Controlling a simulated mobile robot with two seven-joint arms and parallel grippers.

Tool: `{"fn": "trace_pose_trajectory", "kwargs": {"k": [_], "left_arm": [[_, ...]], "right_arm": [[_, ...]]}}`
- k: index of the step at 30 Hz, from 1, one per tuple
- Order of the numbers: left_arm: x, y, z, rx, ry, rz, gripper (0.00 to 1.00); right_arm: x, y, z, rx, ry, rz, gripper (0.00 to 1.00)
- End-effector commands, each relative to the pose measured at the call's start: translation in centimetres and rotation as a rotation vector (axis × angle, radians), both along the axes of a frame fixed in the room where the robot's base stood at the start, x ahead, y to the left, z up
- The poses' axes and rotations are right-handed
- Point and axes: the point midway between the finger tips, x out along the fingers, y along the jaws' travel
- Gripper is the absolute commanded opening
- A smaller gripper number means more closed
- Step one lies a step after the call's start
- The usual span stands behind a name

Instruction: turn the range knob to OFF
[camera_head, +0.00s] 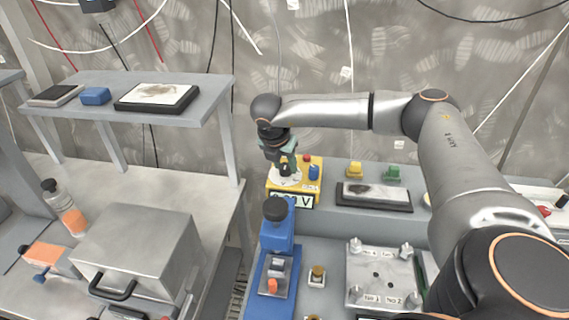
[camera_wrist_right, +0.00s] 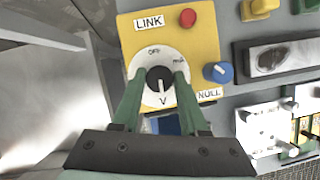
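The yellow meter box (camera_head: 313,188) stands at the back of the bench, with a display ending in V on its front. Its face (camera_wrist_right: 204,38) fills the top middle of the wrist view. The range knob (camera_wrist_right: 159,80) is black, on a white dial marked OFF at the top, another label at upper right and V at the bottom. Its white pointer line points down to V. My right gripper (camera_wrist_right: 158,76) is open, its green fingers on either side of the knob, apparently clear of it. In the head view the right gripper (camera_head: 283,160) hangs over the meter and hides most of the dial.
A red button (camera_wrist_right: 188,18) and a blue NULL knob (camera_wrist_right: 218,72) sit right of the dial. A blue device with a black knob (camera_head: 275,208) stands in front of the meter. A metal plate with terminals (camera_head: 380,278) lies to the right. A grey box (camera_head: 140,245) is on the left table.

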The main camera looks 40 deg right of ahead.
Motion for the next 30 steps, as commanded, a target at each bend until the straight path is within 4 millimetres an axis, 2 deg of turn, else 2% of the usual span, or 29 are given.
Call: {"fn": "trace_pose_trajectory", "kwargs": {"k": [1,11,22,30], "left_arm": [[0.0,0.0,0.0,0.0,-0.001,0.0,0.5],[0.0,0.0,0.0,0.0,-0.001,0.0,0.5],[0.1,0.0,-0.2,0.0,-0.001,0.0,0.5],[0.1,0.0,-1.5,0.0,-0.002,0.0,0.5]], "right_arm": [[0.0,0.0,0.0,0.0,0.0,0.0,0.36],[0.0,0.0,0.0,0.0,0.0,0.0,0.0],[0.0,0.0,0.0,0.001,0.0,0.021,0.0],[-0.2,-0.1,-0.3,0.001,0.0,0.152,0.0]]}}
